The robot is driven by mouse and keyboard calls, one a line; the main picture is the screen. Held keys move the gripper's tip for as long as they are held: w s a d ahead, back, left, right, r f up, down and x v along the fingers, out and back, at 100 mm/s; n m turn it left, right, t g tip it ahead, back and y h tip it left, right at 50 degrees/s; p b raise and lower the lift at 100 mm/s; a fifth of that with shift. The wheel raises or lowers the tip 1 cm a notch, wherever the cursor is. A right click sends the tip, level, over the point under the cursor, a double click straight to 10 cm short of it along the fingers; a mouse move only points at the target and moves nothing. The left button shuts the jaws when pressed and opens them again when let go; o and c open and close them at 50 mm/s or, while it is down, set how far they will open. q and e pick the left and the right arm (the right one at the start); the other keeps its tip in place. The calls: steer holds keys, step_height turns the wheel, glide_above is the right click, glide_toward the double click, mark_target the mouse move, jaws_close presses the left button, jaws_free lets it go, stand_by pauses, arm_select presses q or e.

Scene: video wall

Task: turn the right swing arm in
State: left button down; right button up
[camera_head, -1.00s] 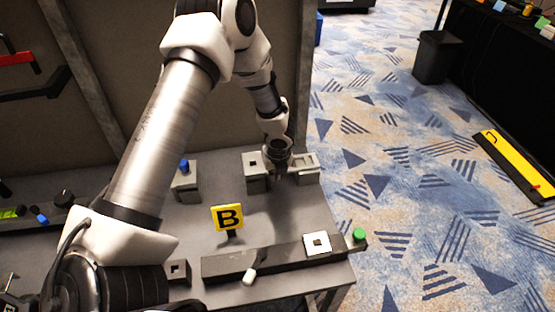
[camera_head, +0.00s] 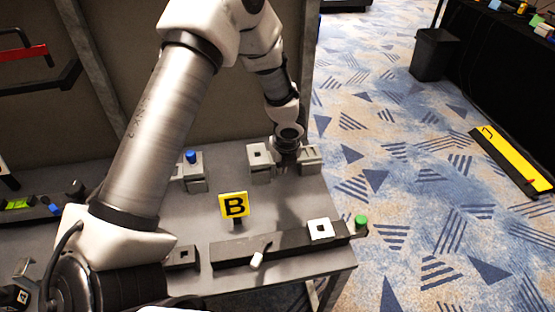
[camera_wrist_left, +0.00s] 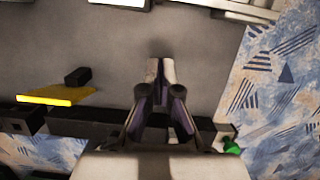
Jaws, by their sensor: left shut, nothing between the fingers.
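My left gripper (camera_head: 283,172) is shut and empty, hanging over the right part of the grey bench between two grey blocks. In the left wrist view its fingertips (camera_wrist_left: 159,70) are together above bare bench top. The left block (camera_head: 259,165) has a pale square face with a dark hole; the right block (camera_head: 309,160) is partly hidden by my gripper. A dark bar (camera_head: 285,246) with a white peg, a white square plate (camera_head: 320,229) and a green knob (camera_head: 361,221) lies along the front edge. I cannot tell which part is the right swing arm. My right gripper is out of view.
Red and black bars (camera_head: 38,88) are on the back panel. Patterned carpet lies right of the bench.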

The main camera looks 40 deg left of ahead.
arm_select(q)
steer(key=v, duration=0.4)
steer(key=shift+w+r, duration=0.2)
steer(key=shift+w, duration=0.1)
